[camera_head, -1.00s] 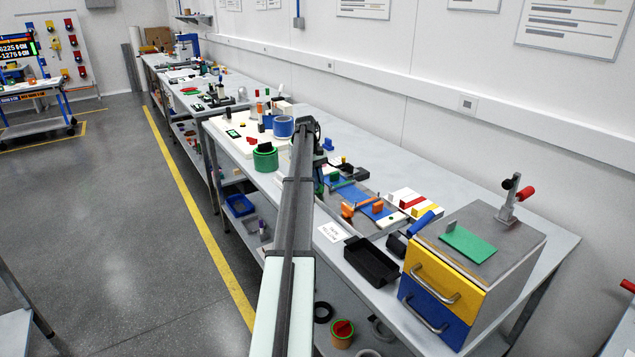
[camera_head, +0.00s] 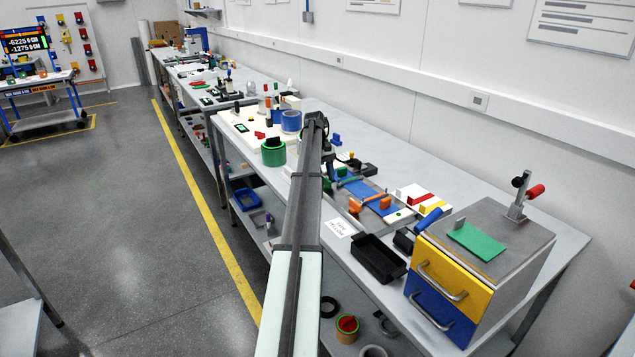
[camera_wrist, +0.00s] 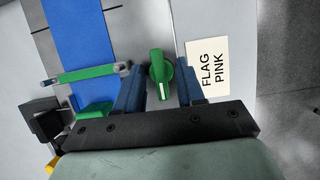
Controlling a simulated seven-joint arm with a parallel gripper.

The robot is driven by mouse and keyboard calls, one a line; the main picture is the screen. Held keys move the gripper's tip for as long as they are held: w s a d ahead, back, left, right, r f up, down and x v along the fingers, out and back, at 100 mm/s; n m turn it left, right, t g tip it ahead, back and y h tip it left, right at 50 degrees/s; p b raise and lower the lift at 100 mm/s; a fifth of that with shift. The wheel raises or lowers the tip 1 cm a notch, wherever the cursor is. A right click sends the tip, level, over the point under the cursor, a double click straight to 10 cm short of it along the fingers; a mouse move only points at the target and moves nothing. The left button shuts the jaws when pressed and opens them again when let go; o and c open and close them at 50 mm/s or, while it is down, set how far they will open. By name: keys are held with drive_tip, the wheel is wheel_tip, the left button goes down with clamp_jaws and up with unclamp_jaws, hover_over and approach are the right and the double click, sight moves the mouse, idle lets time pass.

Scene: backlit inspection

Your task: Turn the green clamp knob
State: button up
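The green clamp knob (camera_wrist: 161,76) stands in the middle of the wrist view, with a pale mark on its raised grip. My gripper (camera_wrist: 162,82) has its two blue fingers on either side of the knob. The fingers are apart, and a narrow gap shows on the right; contact on the left cannot be told. In the head view my gripper (camera_head: 328,158) is over the bench at the end of my arm, small and dark. I cannot make out the knob clearly there.
A "FLAG PINK" card (camera_wrist: 209,69) lies right of the knob. A green bar (camera_wrist: 85,74) crosses a blue strip (camera_wrist: 82,35) on the left. In the head view, a black tray (camera_head: 378,262) and a drawer box (camera_head: 440,285) stand nearer on the bench.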

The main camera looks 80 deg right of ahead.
drive_tip(key=shift+n, duration=0.3)
drive_tip(key=shift+a+r+n+g, duration=0.1)
drive_tip(key=shift+n+g, duration=0.2)
drive_tip(key=shift+n, duration=0.4)
drive_tip(key=n+h, duration=0.1)
drive_tip(key=n, duration=0.1)
drive_tip(key=n+h, duration=0.1)
drive_tip(key=n, duration=0.2)
drive_tip(key=shift+w+a+g, duration=0.1)
drive_tip(key=shift+a+g, duration=0.1)
drive_tip(key=shift+g, duration=0.2)
drive_tip(key=n+h, duration=0.2)
drive_tip(key=n, duration=0.3)
drive_tip(key=shift+a, duration=0.1)
drive_tip(key=shift+r+n+h, duration=0.15)
drive_tip(key=shift+n+h, duration=0.15)
drive_tip(key=shift+n, duration=0.2)
drive_tip(key=v, duration=1.4)
drive_tip(key=w+a+f+n, duration=0.1)
drive_tip(key=w+a+f, duration=0.4)
drive_tip(key=f, duration=0.2)
drive_tip(key=w+a+f+n+t, duration=0.1)
drive_tip(key=w+a+f, duration=0.4)
drive_tip(key=f, duration=0.3)
drive_tip(key=w+a+f+n+t, duration=0.1)
drive_tip(key=w+a+f, duration=0.4)
drive_tip(key=f, duration=0.3)
drive_tip(key=shift+w+a+f, duration=0.2)
drive_tip(key=shift+w+a, duration=0.15)
drive_tip(key=shift+w, duration=0.3)
